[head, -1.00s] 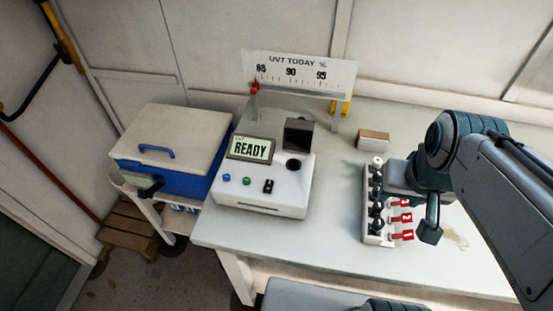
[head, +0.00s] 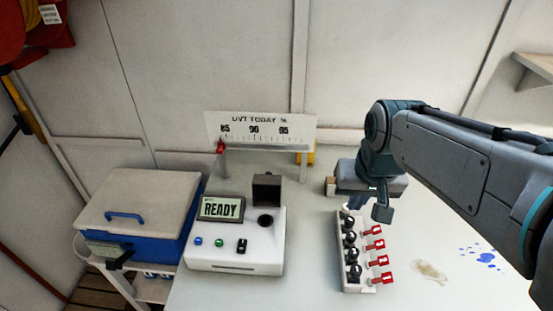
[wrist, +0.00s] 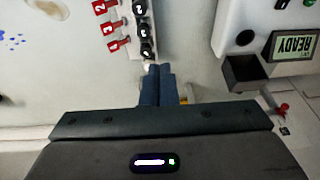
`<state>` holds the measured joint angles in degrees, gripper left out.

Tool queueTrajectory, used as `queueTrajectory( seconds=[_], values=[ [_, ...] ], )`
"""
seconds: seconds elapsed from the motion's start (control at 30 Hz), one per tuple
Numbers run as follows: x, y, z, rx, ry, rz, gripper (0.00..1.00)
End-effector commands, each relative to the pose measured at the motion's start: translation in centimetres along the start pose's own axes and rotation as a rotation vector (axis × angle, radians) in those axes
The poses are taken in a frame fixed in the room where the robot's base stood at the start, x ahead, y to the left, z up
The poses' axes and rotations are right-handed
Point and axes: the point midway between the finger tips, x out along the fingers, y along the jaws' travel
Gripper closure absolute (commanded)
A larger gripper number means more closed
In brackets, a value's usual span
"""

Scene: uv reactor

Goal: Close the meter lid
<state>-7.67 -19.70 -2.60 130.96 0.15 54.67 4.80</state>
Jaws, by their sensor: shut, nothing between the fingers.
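The meter (head: 237,248) is a white box on the bench with a lit display (head: 221,208) reading READY. It also shows at the top right of the wrist view (wrist: 262,30). Its dark, box-like lid (head: 267,188) stands up, open, behind a round dark hole (head: 265,220) in the meter's top. The lid also shows in the wrist view (wrist: 243,73). My gripper (head: 354,204) is to the right of the meter, over the far end of a vial rack, apart from the lid. In the wrist view its fingers (wrist: 158,72) are together and empty.
The white rack (head: 354,284) holds several black-capped vials with red numbered tags, right of the meter. A UVT TODAY scale board (head: 262,131) stands behind the meter. A blue cooler (head: 140,247) with a pale lid stands left. Bare bench lies between meter and rack.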

Motion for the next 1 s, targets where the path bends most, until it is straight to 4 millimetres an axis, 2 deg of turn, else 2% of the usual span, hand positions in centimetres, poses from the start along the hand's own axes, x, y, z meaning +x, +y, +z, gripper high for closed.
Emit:
queueTrajectory(
  seconds=[0.03, 0.3, 0.6, 0.8, 1.0],
  values=[
    [-0.2, -0.8, -1.7, -0.002, -0.01, -0.005, 1.0],
    [0.0, -5.1, -9.4, 0.005, -0.047, -0.01, 1.0],
    [1.8, -11.4, -16.2, 0.004, -0.075, 0.017, 1.0],
    [3.0, -14.5, -18.5, 0.0, -0.079, 0.034, 1.0],
    [3.8, -15.3, -19.0, 0.002, -0.08, 0.04, 1.0]
  ],
)
